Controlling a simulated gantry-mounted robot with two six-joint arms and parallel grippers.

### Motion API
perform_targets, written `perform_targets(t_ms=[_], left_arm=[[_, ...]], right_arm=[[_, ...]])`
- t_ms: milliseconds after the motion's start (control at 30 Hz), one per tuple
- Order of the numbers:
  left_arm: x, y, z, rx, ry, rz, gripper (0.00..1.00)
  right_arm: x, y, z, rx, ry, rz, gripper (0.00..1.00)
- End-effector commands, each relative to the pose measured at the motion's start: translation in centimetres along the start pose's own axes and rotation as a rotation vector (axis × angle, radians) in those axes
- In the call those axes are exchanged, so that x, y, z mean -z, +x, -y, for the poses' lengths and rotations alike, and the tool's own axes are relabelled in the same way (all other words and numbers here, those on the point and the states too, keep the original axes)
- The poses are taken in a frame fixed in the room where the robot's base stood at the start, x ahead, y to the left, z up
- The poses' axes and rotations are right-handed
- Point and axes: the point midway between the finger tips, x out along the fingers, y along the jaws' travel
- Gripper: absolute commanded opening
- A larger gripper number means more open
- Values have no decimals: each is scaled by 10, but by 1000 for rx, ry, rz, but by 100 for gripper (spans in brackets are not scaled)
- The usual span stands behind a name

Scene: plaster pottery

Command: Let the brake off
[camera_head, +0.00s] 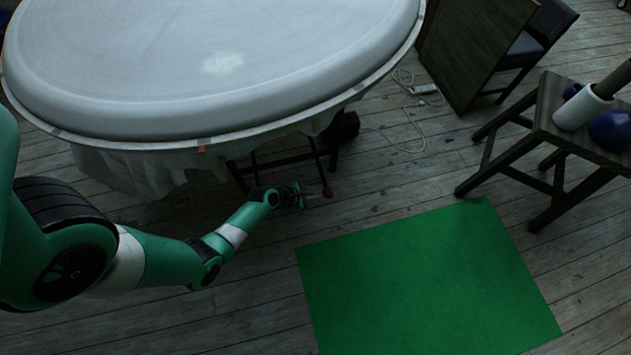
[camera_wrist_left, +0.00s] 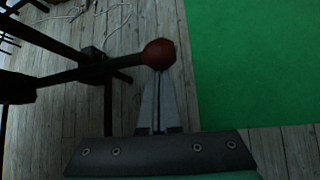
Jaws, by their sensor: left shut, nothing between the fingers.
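A brake lever, a dark bar with a red ball knob (camera_wrist_left: 158,53), reaches in from the left in the left wrist view. The red knob also shows in the head view (camera_head: 327,192), low beside the dark frame under the big white round plaster piece (camera_head: 215,60). My left gripper (camera_wrist_left: 158,76) is shut and empty. Its fingertips end right at the knob in the wrist view; whether they touch it I cannot tell. In the head view my left gripper (camera_head: 304,195) is just left of the knob. My right gripper is out of view.
A green mat (camera_head: 425,280) lies on the plank floor, right of the gripper. A dark stool (camera_head: 560,125) holding a white cylinder (camera_head: 582,108) and a blue round object (camera_head: 612,130) stands at the right. A white cable (camera_head: 410,115) lies behind. The floor between is clear.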

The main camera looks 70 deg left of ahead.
Motion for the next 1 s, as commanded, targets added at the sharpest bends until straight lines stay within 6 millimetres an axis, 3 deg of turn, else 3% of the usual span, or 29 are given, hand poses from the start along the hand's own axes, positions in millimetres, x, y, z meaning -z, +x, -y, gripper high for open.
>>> perform_targets(t_ms=[233,467,533,700,833,1000], left_arm=[[0,4,-2,-5,2,10,0],[37,25,9,7,7,3,0],[25,-6,3,5,6,2,0],[26,-47,2,6,7,1,0],[28,-68,2,7,7,1,0],[31,-81,2,9,9,1,0]], right_arm=[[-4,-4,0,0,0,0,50],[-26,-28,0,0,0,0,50],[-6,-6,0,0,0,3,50],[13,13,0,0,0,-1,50],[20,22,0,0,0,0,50],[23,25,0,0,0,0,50]])
